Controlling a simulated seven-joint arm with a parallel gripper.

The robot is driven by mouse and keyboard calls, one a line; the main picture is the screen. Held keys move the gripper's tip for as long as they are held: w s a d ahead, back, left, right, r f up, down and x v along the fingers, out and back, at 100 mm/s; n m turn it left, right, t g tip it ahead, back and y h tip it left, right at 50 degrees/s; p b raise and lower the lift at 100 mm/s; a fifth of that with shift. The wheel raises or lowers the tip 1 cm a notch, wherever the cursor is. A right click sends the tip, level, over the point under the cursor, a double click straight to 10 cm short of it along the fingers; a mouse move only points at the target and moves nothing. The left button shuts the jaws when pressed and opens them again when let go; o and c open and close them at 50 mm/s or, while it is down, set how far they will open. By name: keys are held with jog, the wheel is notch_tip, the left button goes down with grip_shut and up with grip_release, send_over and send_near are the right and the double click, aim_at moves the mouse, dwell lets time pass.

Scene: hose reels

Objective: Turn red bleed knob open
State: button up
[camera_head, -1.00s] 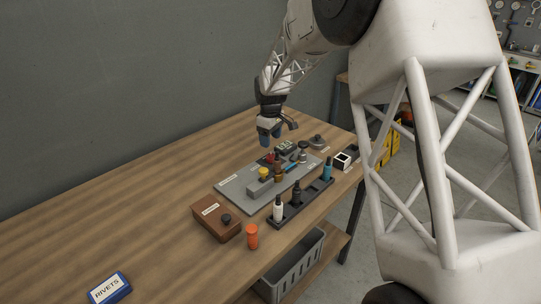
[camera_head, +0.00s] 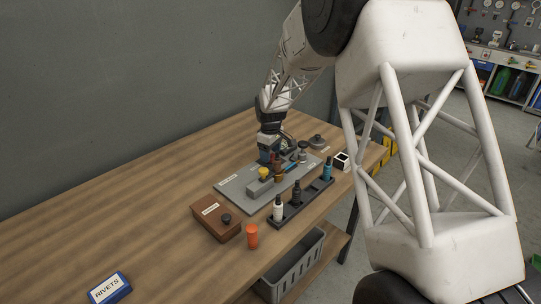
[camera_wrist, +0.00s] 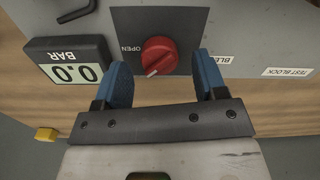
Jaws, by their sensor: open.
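The red bleed knob (camera_wrist: 158,56) sits on a dark square plate (camera_wrist: 188,22) in the wrist view, with the word OPEN to its left and a partly hidden BLEED label (camera_wrist: 216,59) to its right. A pale pointer line on the knob points to the lower left. My gripper (camera_wrist: 163,68) is open, its blue fingers on either side of the knob with gaps; I cannot tell the height between them. In the head view my gripper (camera_head: 268,152) is low over the grey test block panel (camera_head: 235,185) and hides the knob.
A gauge reading 0.0 BAR (camera_wrist: 72,70) lies close left of the fingers. In the head view, a yellow-topped block (camera_head: 264,176), a bottle rack (camera_head: 292,212), a brown box (camera_head: 214,216) and an orange cylinder (camera_head: 252,236) stand nearer. The table's left side is mostly clear.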

jog(key=shift+f, duration=0.7)
jog(key=c, duration=0.9)
jog(key=shift+m, duration=1.5)
